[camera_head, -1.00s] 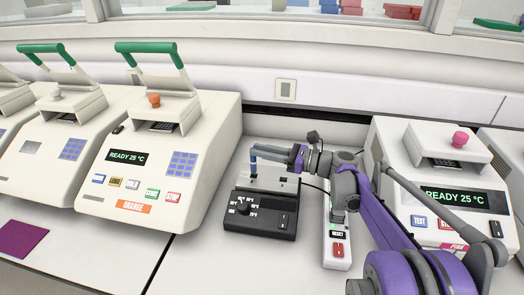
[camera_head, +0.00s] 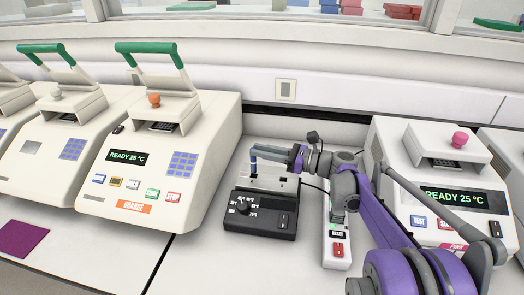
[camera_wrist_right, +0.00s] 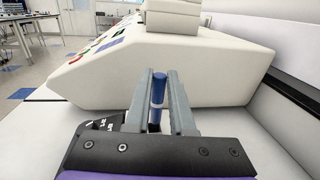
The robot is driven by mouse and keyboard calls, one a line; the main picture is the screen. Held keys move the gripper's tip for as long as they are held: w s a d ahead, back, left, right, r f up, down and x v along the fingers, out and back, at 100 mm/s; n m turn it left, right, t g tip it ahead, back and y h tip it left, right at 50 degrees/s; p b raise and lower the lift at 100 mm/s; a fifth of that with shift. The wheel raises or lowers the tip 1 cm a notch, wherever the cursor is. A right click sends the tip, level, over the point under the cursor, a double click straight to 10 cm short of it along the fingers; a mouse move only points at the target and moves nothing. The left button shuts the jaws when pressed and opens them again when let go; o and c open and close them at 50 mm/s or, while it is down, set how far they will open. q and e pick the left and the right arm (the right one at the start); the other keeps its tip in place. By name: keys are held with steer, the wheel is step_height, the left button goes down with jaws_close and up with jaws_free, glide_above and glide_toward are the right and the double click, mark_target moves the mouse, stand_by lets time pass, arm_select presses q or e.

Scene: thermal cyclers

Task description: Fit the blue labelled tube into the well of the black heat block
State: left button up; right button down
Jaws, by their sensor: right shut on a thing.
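The blue tube (camera_head: 253,163) stands upright over the silver top plate of the heat block unit (camera_head: 262,222), which has a black front with a dial. My right gripper (camera_head: 258,151) reaches in from the right and is shut on the tube near its upper end. My left gripper is not in view.
A thermal cycler (camera_head: 150,165) with a raised green handle stands left of the block, and another with a pink knob (camera_head: 460,139) stands at the right. A white power strip (camera_head: 337,245) lies just right of the block.

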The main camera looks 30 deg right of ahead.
mark_target(263, 177)
steer(key=shift+f+b, duration=1.65)
steer(key=shift+f, duration=0.9)
steer(key=c, duration=0.7)
jaws_free()
steer(key=shift+d, duration=0.1)
steer(key=v, duration=0.7)
steer(key=shift+s+d, duration=0.1)
steer(key=shift+s, duration=0.1)
